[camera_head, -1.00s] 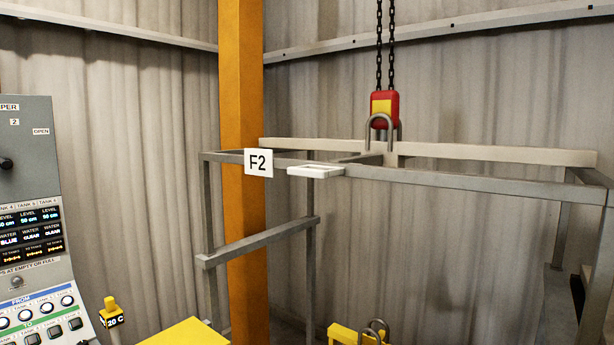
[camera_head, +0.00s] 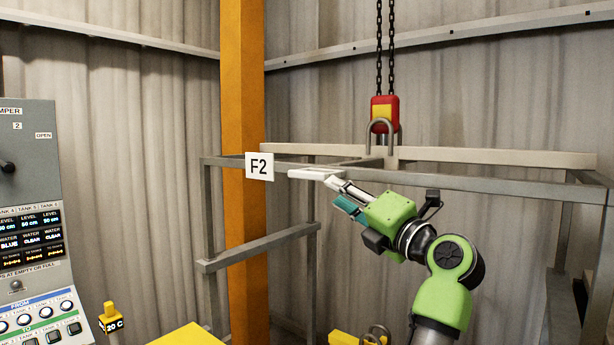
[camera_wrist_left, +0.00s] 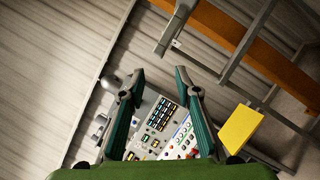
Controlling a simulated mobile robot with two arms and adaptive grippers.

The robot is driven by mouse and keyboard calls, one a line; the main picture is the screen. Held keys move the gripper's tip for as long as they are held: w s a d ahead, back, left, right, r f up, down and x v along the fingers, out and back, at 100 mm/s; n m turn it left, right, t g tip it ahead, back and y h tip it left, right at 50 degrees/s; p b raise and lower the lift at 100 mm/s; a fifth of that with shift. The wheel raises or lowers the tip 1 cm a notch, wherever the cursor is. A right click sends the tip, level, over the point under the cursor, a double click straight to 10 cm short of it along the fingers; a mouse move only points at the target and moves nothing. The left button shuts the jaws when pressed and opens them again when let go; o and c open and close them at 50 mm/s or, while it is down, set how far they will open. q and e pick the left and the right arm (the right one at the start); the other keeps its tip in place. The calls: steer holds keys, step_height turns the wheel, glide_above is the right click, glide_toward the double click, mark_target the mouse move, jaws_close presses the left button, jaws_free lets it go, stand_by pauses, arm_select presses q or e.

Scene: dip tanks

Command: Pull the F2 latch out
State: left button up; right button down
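The F2 latch (camera_head: 312,173) is a small white handle on the grey frame's front rail, just right of the white F2 sign (camera_head: 259,166). My left gripper (camera_head: 335,191) reaches up from the lower right, its fingertips just below and right of the latch. One fingertip overlaps the latch's right end in the head view; I cannot tell whether they touch. In the left wrist view my left gripper (camera_wrist_left: 159,75) has its two teal fingers apart with nothing held between them. My right gripper is not in view.
The grey frame (camera_head: 500,184) stands around the latch, with an orange post (camera_head: 243,90) behind the sign. A red and yellow hoist block (camera_head: 385,108) hangs on chains above. A control panel (camera_head: 30,210) stands at the left and also shows in the left wrist view (camera_wrist_left: 158,120).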

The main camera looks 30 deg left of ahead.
mark_target(313, 179)
arm_select(q)
steer(key=p+x, duration=0.4)
steer(key=x, duration=0.7)
steer(key=shift+a+r, duration=0.2)
steer(key=shift+r, duration=0.05)
steer(key=shift+p+x, duration=0.3)
steer(key=shift+x, duration=0.45)
steer(key=shift+w+f, duration=0.1)
steer(key=shift+f, duration=0.05)
steer(key=shift+c, duration=0.3)
jaws_close()
